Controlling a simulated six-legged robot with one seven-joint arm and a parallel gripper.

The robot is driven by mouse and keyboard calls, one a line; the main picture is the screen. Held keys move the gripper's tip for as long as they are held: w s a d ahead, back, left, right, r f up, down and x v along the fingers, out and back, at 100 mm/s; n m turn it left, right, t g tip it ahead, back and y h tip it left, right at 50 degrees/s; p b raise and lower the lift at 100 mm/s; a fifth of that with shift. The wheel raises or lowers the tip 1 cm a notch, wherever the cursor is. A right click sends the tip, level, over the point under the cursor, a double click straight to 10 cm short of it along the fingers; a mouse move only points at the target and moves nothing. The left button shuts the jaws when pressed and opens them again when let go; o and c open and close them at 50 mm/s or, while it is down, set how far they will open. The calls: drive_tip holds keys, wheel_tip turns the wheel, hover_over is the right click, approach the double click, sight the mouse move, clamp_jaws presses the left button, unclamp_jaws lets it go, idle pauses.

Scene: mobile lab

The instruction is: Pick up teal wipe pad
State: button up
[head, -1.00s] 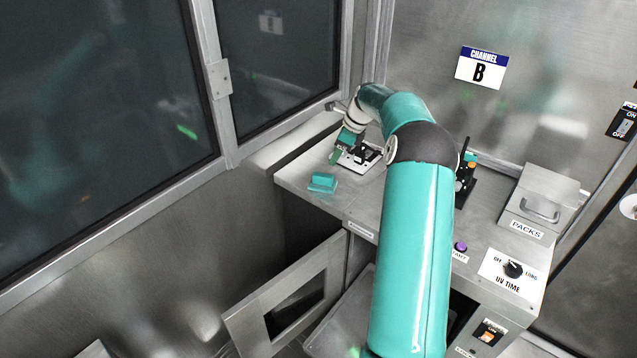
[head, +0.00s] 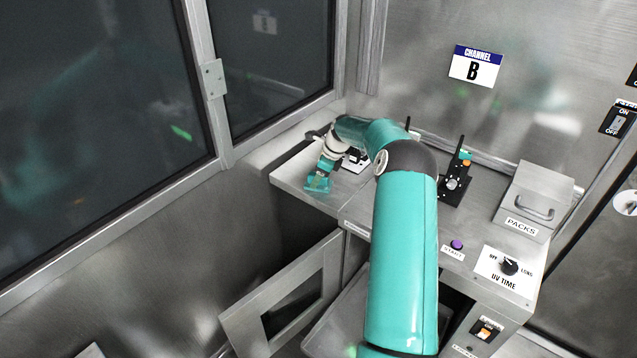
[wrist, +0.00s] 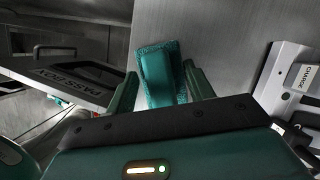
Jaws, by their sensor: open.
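The teal wipe pad (wrist: 162,75) is a small teal block with a raised grip on a fuzzy base. It lies on the steel counter near its left end. In the wrist view it sits between and just beyond the two fingers of my gripper (wrist: 158,88), which are open on either side of it. No clear contact between fingers and pad shows. In the head view the pad (head: 317,185) is right at my gripper (head: 322,172) and partly covered by it.
A white and black device (head: 354,160) stands on the counter (head: 395,193) close right of my gripper. A black stand with knobs (head: 455,180) and the PACKS box (head: 533,200) are further right. The window wall (head: 205,90) is at left. An open door panel (head: 290,295) hangs below the counter.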

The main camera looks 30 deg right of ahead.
sight(315, 174)
drive_tip(key=shift+c, duration=0.4)
clamp_jaws()
drive_tip(key=shift+r, duration=0.2)
drive_tip(key=shift+r, duration=0.25)
wheel_tip(315, 174, up, 2)
drive_tip(key=shift+r, duration=0.1)
drive_tip(key=s+a+r, duration=0.6)
drive_tip(key=s+r, duration=0.4)
drive_tip(key=s, duration=0.2)
drive_tip(key=shift+s, duration=0.3)
drive_tip(key=c, duration=0.9)
unclamp_jaws()
